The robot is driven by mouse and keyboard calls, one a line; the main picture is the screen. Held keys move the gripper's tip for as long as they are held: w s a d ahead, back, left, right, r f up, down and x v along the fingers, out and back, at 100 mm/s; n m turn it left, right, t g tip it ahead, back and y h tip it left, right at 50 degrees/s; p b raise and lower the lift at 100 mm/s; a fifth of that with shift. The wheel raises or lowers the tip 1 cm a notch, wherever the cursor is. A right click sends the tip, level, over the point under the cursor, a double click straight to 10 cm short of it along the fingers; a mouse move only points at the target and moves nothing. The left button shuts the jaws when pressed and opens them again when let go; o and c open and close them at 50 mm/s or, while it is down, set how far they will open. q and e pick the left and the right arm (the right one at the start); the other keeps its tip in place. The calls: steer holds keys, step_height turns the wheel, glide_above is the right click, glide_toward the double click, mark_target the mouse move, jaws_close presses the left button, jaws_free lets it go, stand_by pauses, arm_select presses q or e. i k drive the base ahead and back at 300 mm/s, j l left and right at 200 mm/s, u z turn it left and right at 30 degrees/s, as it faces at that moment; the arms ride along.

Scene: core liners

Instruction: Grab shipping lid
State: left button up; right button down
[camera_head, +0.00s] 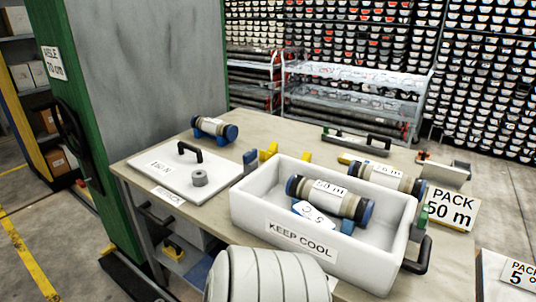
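The lid (216,165) is a flat white slab with a black handle (188,151) standing up from its top. It lies flat on the left part of the table. A small grey ring-shaped piece (199,179) sits on its front part, and dark lettering is printed on its left side. The white shipping box (262,212), marked KEEP COOL, stands open to the right of the lid, apart from it. A capped core liner (352,203) with a white tag lies inside the box. Neither of my grippers is in view.
The table (282,130) also holds another capped liner (213,130) behind the lid, yellow blocks (269,151), a black-handled tool (355,141) and a PACK 50 m sign (449,208). A green-edged grey pillar (140,80) rises close on the left. Racks stand behind.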

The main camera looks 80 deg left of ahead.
mark_target(194, 173)
steer(key=u, duration=3.3)
steer(key=i+j+u, duration=0.1)
steer(key=i+j, duration=0.05)
steer(key=j, duration=0.1)
